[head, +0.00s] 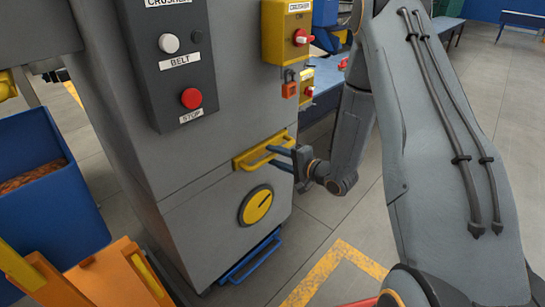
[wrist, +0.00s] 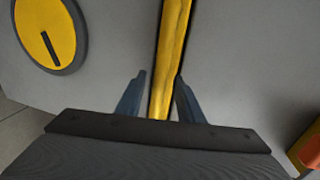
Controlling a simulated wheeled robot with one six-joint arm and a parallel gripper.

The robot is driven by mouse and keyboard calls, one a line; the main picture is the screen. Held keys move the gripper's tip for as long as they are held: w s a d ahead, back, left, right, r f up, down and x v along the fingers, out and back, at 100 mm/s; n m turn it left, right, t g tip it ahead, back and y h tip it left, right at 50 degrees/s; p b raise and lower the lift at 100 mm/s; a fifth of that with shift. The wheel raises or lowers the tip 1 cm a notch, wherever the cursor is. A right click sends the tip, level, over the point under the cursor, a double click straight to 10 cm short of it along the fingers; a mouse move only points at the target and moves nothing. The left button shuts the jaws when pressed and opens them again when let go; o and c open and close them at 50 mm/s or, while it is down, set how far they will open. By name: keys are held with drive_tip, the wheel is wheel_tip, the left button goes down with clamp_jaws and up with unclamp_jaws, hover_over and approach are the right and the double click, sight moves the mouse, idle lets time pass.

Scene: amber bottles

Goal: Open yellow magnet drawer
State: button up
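The yellow drawer handle (head: 264,150) is a bar on the front of the grey machine, and the drawer looks closed. In the wrist view the yellow bar (wrist: 171,60) runs lengthwise up the middle. My gripper (head: 275,156) is at the right part of the handle, its two blue-grey fingers pointing at the machine. In the wrist view my gripper (wrist: 158,95) is open, one finger on each side of the bar, with a gap on at least the left side. Whether the fingertips touch the bar is not clear.
A yellow round dial (head: 257,205) sits below the handle, and a blue handle (head: 250,258) is lower down. A button panel (head: 180,60) and a yellow switch box (head: 288,32) are above. A blue bin (head: 45,190) and orange frame (head: 110,280) stand left.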

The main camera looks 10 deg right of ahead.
drive_tip(key=shift+w+a+f, duration=0.15)
drive_tip(key=shift+w+a, duration=0.25)
drive_tip(key=shift+w, duration=0.1)
clamp_jaws()
drive_tip(key=shift+s, duration=0.1)
